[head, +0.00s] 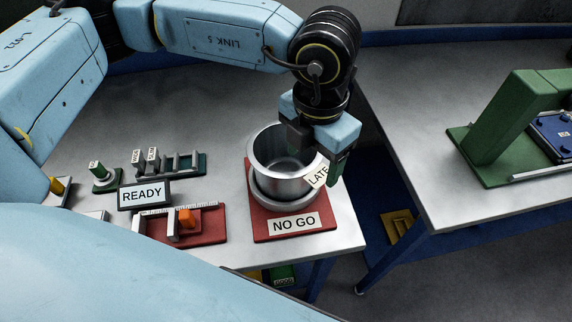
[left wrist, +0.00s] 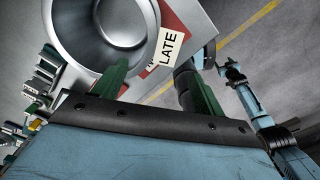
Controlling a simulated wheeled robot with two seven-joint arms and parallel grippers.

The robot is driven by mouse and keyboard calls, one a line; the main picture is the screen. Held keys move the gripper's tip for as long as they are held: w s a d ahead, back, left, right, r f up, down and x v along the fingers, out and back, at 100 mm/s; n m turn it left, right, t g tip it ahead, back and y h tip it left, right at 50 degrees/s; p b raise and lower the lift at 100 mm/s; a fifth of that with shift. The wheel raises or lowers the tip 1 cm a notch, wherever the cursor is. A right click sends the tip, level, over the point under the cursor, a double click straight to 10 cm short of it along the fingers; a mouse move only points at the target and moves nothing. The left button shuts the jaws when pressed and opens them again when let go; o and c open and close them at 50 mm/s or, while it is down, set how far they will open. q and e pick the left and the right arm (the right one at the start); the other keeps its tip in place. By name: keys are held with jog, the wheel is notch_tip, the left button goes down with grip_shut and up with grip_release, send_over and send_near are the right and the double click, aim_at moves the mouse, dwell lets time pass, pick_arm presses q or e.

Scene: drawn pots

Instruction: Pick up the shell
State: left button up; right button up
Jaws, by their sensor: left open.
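The shell appears to be the open metal pot (head: 265,163) on the red NO GO board (head: 262,230) at the table's right end. It looks upright, with a wider metal ring around its foot. A white LATE tag (head: 317,176) is at its right side. The pot fills the upper left of the left wrist view (left wrist: 75,38), the tag beside it (left wrist: 169,48). My left gripper (head: 322,158) is open at the pot's right rim, pointing down. Its green fingers also show in the left wrist view (left wrist: 160,88). I cannot tell whether they touch the wall.
A READY sign (head: 144,195), a red fixture with an orange block (head: 186,219) and small racks stand left of the pot. A green machine (head: 505,120) stands on another table at right, across a gap. A blue and black arm (left wrist: 255,105) shows in the left wrist view.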

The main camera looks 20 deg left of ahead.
aim_at(309, 179)
pick_arm(q)
notch_tip(309, 179, down, 4)
jog(key=shift+s+a+f, duration=0.1)
jog(key=c, duration=1.4)
notch_tip(309, 179, up, 10)
jog(key=shift+r, duration=0.1)
jog(key=shift+c, duration=0.4)
